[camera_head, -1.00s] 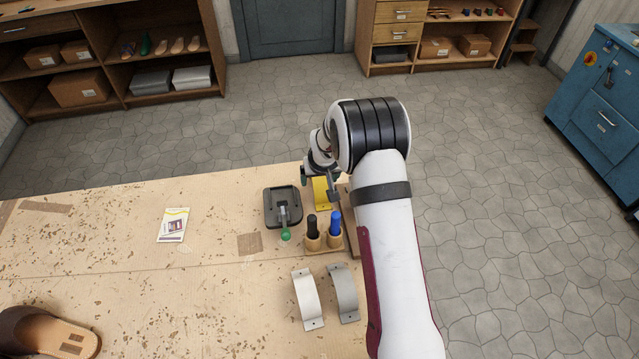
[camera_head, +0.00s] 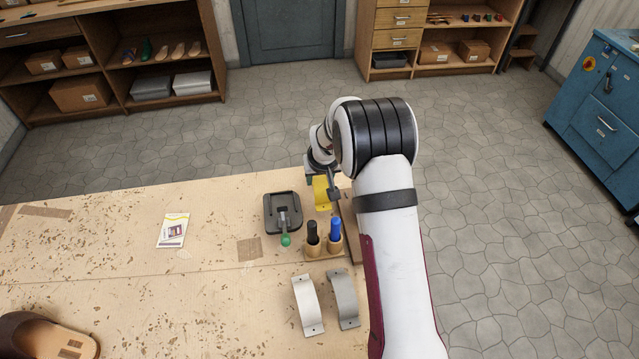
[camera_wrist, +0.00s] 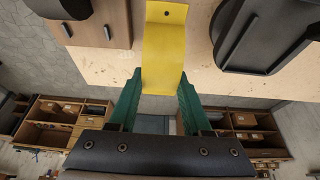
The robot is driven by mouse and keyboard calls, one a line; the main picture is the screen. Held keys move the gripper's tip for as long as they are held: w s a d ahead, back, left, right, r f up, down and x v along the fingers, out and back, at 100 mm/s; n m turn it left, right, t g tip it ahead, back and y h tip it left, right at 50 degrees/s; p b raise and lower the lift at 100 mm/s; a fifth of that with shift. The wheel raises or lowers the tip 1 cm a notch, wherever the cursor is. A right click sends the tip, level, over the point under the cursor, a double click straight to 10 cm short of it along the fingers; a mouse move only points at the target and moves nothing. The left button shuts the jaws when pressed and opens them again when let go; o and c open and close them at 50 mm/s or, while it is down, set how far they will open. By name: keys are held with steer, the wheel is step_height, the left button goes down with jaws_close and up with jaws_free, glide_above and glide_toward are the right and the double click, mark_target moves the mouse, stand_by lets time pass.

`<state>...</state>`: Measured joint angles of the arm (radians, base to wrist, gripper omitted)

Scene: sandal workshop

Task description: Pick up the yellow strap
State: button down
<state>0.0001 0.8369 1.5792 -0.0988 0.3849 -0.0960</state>
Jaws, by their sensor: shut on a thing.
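The yellow strap (camera_head: 321,194) is a curved band with a hole near its end, at the back right of the workbench. In the wrist view the strap (camera_wrist: 164,50) runs up from between the two green fingers. My gripper (camera_wrist: 161,95) is shut on the strap, with one finger along each side edge. In the head view my gripper (camera_head: 323,184) partly hides the strap. I cannot tell whether the strap touches the bench.
A wooden holder with a black (camera_head: 312,232) and a blue marker (camera_head: 335,228) stands in front. White (camera_head: 307,304) and grey (camera_head: 345,298) straps lie nearer. The bench's middle (camera_head: 130,260) is mostly clear.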

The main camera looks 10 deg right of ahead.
step_height(320, 180, up, 2)
steer(key=shift+d+r, duration=0.1)
steer(key=shift+d, duration=0.05)
steer(key=s+d+r, duration=0.6)
steer(key=d+r, duration=0.1)
steer(key=d, duration=0.3)
steer(key=s+a+r, duration=1)
steer(key=s+r, duration=0.3)
steer(key=r, duration=0.2)
steer(key=w+d+f, duration=0.4)
steer(key=f, duration=0.3)
steer(key=w+d+f, duration=0.4)
steer(key=f, duration=0.4)
glide_above(317, 205)
steer(key=f, duration=0.5)
steer(key=s+f, duration=0.1)
steer(key=f, duration=0.1)
steer(key=shift+d+f, duration=0.1)
steer(key=shift+f, duration=0.05)
step_height(317, 205, down, 4)
steer(key=shift+w, duration=0.15)
steer(key=shift+f, duration=0.15)
